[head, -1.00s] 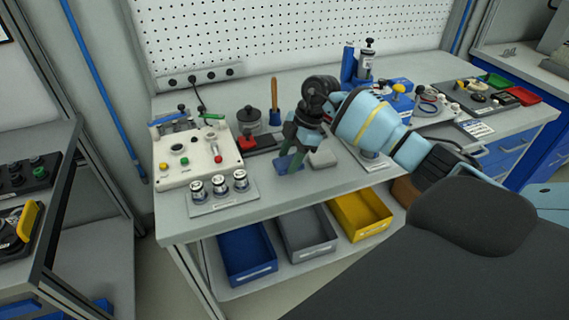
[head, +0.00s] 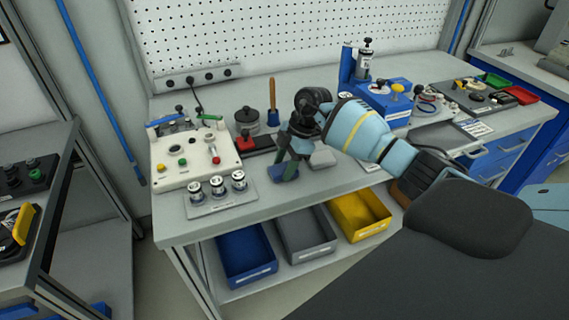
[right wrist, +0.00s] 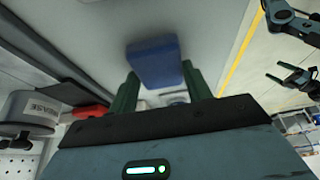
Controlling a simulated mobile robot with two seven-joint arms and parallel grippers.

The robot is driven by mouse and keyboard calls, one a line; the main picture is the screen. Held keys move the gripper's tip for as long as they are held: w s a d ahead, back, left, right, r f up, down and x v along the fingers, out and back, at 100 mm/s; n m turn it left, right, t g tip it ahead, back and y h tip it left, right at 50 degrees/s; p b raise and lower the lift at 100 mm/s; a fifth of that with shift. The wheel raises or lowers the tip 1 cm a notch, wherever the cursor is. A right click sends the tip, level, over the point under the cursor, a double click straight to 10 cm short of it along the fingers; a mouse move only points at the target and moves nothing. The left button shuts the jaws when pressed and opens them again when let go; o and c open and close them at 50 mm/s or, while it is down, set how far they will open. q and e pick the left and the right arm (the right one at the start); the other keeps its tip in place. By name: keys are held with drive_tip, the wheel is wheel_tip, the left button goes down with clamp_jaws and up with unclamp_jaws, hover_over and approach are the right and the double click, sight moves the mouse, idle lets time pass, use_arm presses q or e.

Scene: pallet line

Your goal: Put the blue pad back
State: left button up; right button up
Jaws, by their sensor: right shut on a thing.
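The blue pad (head: 278,174) is at the lower end of my right gripper (head: 288,168), over the bench top (head: 232,203). In the right wrist view the blue pad (right wrist: 155,63) sits at the tips of the green fingers (right wrist: 160,88), which are shut on it. I cannot tell whether the pad touches the bench. A dark gripper with green fingers (right wrist: 292,78), which looks like my left one, shows at the right of the wrist view with its fingers apart and empty.
A pale grey block (head: 322,158) lies just right of the pad. A white control box (head: 185,158) and a plate with three round posts (head: 222,205) stand to the left. A red and black item (head: 247,144) is behind. Blue, grey and yellow bins (head: 360,220) sit below.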

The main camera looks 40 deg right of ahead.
drive_tip(key=o, duration=0.9)
drive_tip(key=shift+f, duration=0.1)
drive_tip(key=shift+o, duration=0.2)
drive_tip(key=v, duration=1.2)
